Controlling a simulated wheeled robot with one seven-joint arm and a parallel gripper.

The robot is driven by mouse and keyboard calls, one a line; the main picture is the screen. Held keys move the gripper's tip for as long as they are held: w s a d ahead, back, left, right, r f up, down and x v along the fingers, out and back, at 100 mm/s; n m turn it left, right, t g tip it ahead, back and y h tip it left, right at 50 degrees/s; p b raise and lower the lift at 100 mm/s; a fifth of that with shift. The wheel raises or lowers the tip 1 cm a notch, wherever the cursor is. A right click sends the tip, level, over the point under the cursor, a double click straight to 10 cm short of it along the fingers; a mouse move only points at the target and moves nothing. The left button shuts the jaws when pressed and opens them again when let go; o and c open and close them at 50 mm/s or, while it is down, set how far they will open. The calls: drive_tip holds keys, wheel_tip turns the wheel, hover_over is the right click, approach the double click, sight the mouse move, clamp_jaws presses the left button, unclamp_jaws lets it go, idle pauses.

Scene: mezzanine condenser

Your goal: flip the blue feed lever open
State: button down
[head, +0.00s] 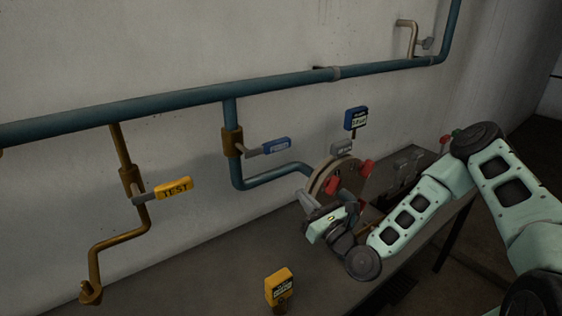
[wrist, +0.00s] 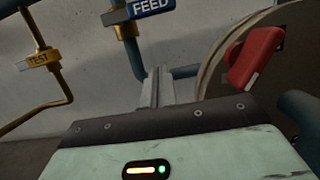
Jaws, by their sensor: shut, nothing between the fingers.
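The blue feed lever (head: 276,146) sticks out to the right from a brass valve (head: 233,142) on the blue pipe in the head view. Its blue handle reads FEED at the top of the wrist view (wrist: 152,8), partly cut off by the frame edge. My gripper (head: 305,197) is low and to the right of the lever, beside the round metal body. In the wrist view my gripper (wrist: 158,86) shows its fingers together and empty, below the FEED handle and apart from it.
A yellow TEST lever (head: 174,188) is on a brass pipe at the left. A round metal flange (head: 322,180) with red knobs (head: 366,167) stands close to my gripper. A yellow tagged block (head: 279,287) sits on the grey bench (head: 220,285). The wall is behind.

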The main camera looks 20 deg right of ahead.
sight(268, 148)
drive_tip(key=w+a+r+p, duration=0.3)
drive_tip(key=w+r+p, duration=0.3)
drive_tip(key=w+p, duration=0.2)
drive_tip(key=shift+w+r+p, duration=0.2)
drive_tip(key=shift+w+p, duration=0.2)
drive_tip(key=shift+w, duration=0.2)
drive_tip(key=shift+w, duration=0.1)
